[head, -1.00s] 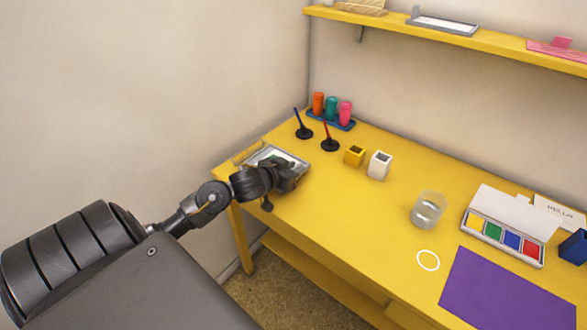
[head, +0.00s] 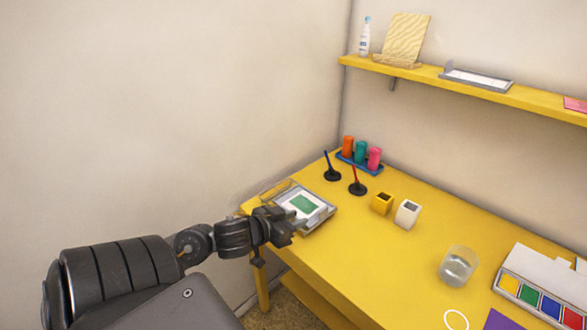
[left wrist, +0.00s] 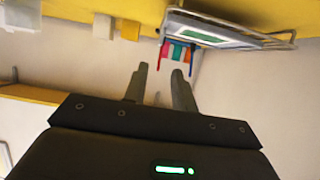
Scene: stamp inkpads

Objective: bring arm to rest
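My left arm reaches in from the lower left of the head view. Its gripper (head: 283,230) is at the near left edge of the desk, in front of a grey tray (head: 318,221) with a white-bordered green pad (head: 304,204). In the left wrist view the two fingers of the left gripper (left wrist: 160,70) are apart with nothing between them. The tray's green pad (left wrist: 205,31) shows at the top of that view, clear of the fingers. My right gripper is in neither view.
The yellow desk (head: 350,260) holds two stamps, a yellow cube (head: 382,204), a white block (head: 407,215), a glass (head: 459,266) and a colour inkpad set (head: 541,299). Coloured bottles (head: 361,152) stand at the back under a yellow shelf (head: 440,82). Open floor lies before the desk.

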